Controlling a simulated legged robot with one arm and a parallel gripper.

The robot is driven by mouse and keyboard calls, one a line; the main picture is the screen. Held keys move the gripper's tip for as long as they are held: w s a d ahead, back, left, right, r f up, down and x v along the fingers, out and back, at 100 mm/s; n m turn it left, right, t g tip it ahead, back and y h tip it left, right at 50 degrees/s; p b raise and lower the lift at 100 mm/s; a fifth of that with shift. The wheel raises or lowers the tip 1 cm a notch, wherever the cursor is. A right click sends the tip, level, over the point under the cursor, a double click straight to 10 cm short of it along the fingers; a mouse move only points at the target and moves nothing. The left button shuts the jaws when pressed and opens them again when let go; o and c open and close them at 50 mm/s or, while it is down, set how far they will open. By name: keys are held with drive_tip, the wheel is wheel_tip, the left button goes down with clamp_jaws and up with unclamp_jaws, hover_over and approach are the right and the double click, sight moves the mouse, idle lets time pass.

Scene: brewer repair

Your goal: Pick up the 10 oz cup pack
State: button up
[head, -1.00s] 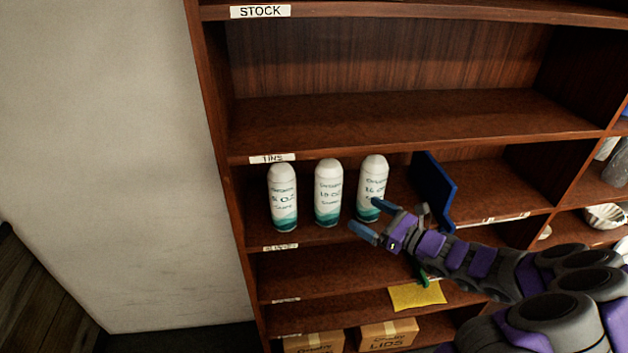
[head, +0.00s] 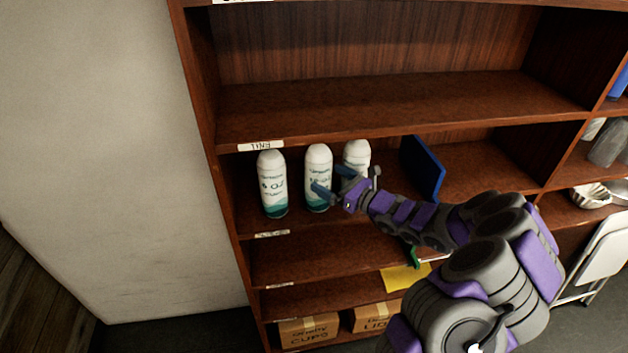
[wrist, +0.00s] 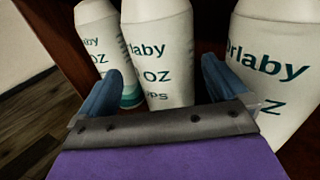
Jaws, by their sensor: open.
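Three white cup packs with teal bases stand upright in a row on a shelf. The middle pack (head: 318,163) is the 10 oz one; its label read about 10 OZ in the earlier head view. My gripper (head: 331,180) is open and empty, in front of the middle and right packs. In the wrist view, the middle pack (wrist: 157,50) stands between the two blue fingers (wrist: 160,75), beyond their tips. Whether a finger touches it I cannot tell. The left pack (head: 272,184) is clear of my gripper. The right pack (head: 356,155) is partly hidden by it.
The shelf above (head: 400,100) is empty and roofs the packs. A blue panel (head: 423,168) stands right of them. A yellow item (head: 405,278) and cardboard boxes (head: 308,330) sit lower. A folded white chair or stool (head: 603,255) stands at the right.

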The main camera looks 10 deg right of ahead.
sight(315, 171)
drive_tip(key=shift+w+d, duration=0.1)
drive_tip(key=shift+d, duration=0.25)
drive_tip(key=shift+w+d, duration=0.1)
drive_tip(key=shift+w, duration=0.1)
drive_tip(key=x, duration=0.6)
drive_tip(key=shift+s+a, duration=0.35)
drive_tip(key=shift+a, duration=0.25)
drive_tip(key=shift+d, duration=0.6)
drive_tip(key=shift+c, duration=0.8)
drive_tip(key=shift+d, duration=0.55)
drive_tip(key=c, duration=0.5)
drive_tip(key=shift+a, duration=0.9)
drive_tip(key=c, duration=0.5)
